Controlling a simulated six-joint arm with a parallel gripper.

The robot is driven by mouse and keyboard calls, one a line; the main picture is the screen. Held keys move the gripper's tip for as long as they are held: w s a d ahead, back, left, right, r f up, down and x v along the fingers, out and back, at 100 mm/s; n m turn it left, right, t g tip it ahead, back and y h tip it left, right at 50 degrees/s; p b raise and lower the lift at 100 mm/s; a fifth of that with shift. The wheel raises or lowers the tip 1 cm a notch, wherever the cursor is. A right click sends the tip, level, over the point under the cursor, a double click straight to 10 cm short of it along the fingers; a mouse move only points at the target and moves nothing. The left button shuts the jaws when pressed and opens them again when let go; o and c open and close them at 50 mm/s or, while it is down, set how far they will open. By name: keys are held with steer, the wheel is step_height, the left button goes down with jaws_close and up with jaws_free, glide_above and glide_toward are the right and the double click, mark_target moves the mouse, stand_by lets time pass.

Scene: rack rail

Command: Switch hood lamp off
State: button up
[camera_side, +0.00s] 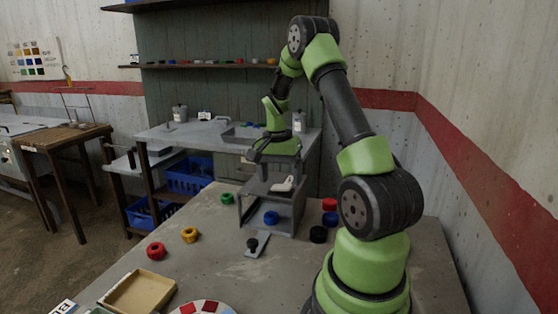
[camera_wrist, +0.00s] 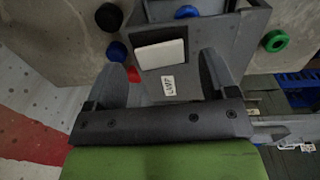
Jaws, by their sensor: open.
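The grey hood (camera_side: 243,208) is an open-fronted box on the table, with a sloped top. A white rocker switch (camera_side: 283,184) sits on that top; it also shows in the wrist view (camera_wrist: 160,54) as a pale plate in a dark frame. A small label reading LAMP (camera_wrist: 168,85) is just below it there. I cannot tell which way the rocker is tipped or whether the lamp is lit. My gripper (camera_wrist: 161,72) is open and empty, its two dark fingers apart on either side of the label and switch. In the side view it hangs above the hood, apart from the switch.
A blue ring (camera_side: 271,217) lies inside the hood. Red (camera_side: 329,204), blue (camera_side: 330,220) and black (camera_side: 318,235) rings lie to its right, a green ring (camera_side: 227,198) to its left. A black-knobbed piece (camera_side: 252,244) stands in front. A tray (camera_side: 138,292) is front left.

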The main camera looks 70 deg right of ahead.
mark_target(278, 187)
step_height(278, 187, up, 8)
steer(key=shift+w+r, duration=0.15)
steer(key=shift+w, duration=0.15)
stand_by(0.3)
steer(key=s+a+r+n+t, duration=0.1)
steer(key=a+r+n+t, duration=0.3)
steer(key=a, duration=0.7)
steer(key=a+r+n+t, duration=0.2)
steer(key=a+r+n, duration=0.35)
steer(key=a, duration=0.55)
steer(key=s+a+n+t+y, duration=0.2)
steer(key=s+a+n, duration=0.2)
steer(key=s+a, duration=0.2)
steer(key=shift+a+f, duration=0.2)
steer(key=shift+f, duration=0.1)
steer(key=shift+n, duration=0.25)
